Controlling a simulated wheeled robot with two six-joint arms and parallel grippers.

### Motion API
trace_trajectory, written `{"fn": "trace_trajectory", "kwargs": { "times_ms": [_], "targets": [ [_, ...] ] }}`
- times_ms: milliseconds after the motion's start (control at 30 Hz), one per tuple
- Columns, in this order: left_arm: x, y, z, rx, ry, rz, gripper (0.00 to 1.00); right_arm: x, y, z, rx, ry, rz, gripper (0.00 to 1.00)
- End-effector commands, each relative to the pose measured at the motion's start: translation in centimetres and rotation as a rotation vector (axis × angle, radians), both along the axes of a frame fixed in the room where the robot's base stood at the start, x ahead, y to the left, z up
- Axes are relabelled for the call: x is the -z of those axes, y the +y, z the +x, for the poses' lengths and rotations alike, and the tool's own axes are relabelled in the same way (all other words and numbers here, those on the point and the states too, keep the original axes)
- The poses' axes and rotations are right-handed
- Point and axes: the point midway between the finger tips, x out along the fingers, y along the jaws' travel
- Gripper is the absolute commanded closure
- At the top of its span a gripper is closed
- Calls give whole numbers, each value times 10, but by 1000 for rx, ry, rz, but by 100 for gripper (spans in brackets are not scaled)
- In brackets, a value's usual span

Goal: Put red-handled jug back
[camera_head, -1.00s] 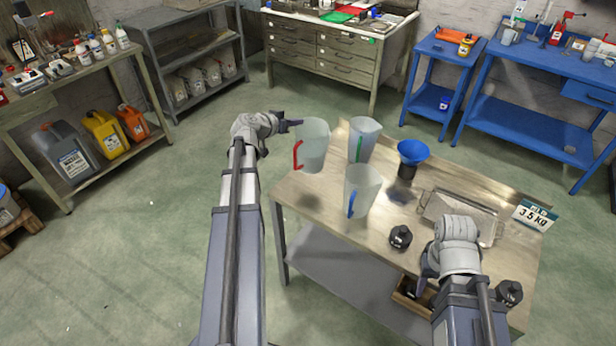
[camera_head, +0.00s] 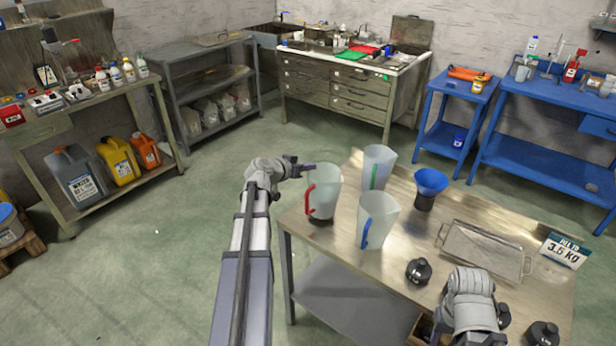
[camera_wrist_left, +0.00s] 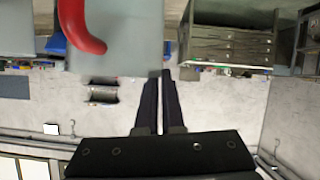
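The red-handled jug (camera_head: 326,190) is a translucent grey jug at the table's left end. It is upright, its base at or just above the steel top with a dark shadow directly below; I cannot tell whether it touches. My left gripper (camera_head: 308,167) is at its rim. In the left wrist view the two fingers (camera_wrist_left: 160,100) are close together with the jug's wall (camera_wrist_left: 130,40) between their tips. The red handle (camera_wrist_left: 78,28) also shows there. My right gripper (camera_head: 438,328) is low over the table's front, its fingers mostly hidden.
On the steel table (camera_head: 400,245) are a green-handled jug (camera_head: 379,166), a blue-handled jug (camera_head: 378,218) close by, a blue funnel (camera_head: 430,181) on a dark holder, a metal tray (camera_head: 482,250), a black knob-like piece (camera_head: 418,271) and a 3.5 KG sign (camera_head: 564,251).

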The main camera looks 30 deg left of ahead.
Motion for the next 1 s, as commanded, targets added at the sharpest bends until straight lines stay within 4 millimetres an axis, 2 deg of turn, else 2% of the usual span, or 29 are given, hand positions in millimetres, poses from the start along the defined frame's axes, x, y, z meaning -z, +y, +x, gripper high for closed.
{"fn": "trace_trajectory", "kwargs": {
  "times_ms": [33, 100, 533, 600, 800, 1000],
  "targets": [
    [13, 0, 0, -1, -2, -2, 100, 13, 0, 0, 0, 0, 0, 50],
    [19, 0, 0, -1, -2, -2, 100, 19, 0, 0, 0, 0, 0, 50],
    [22, 0, 0, -1, -2, -2, 100, 22, 0, 0, 0, 0, 0, 50],
    [21, 0, 0, 0, 0, 0, 89, 21, 0, 0, 0, 0, 0, 50],
    [21, 0, 0, 0, 0, 0, 66, 21, 0, 0, 0, 0, 0, 50],
    [21, 0, 0, 0, 0, 0, 65, 21, 0, 0, 0, 0, 0, 50]
  ]
}}
